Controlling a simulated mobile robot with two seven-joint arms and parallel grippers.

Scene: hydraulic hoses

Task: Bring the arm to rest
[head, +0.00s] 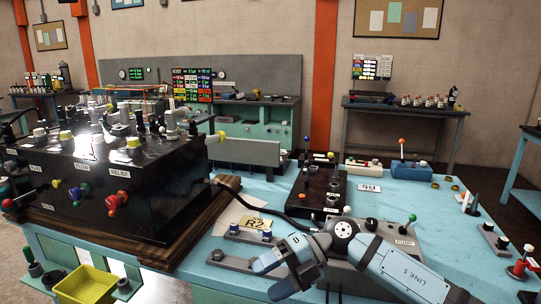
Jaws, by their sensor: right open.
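My right arm (400,268) comes in from the lower right and reaches left over the front of the light-blue bench (281,189). My right gripper (266,279) is at its end, open, with its two fingers pointing left and nothing seen between them. It hangs in front of a grey strip with small fittings (226,262) and a tag marked R2 (257,223). A black hose (262,211) runs from the black valve block (110,190) towards the fittings behind my wrist. My arm hides part of a grey block marked PUMP (404,243). My left gripper is not in view.
The large black block with coloured levers and knobs fills the left on a wooden board (190,240). A dark manifold (322,190) with upright levers stands behind my wrist. A yellow bin (86,285) hangs at lower left. The bench right of the manifold has some bare surface.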

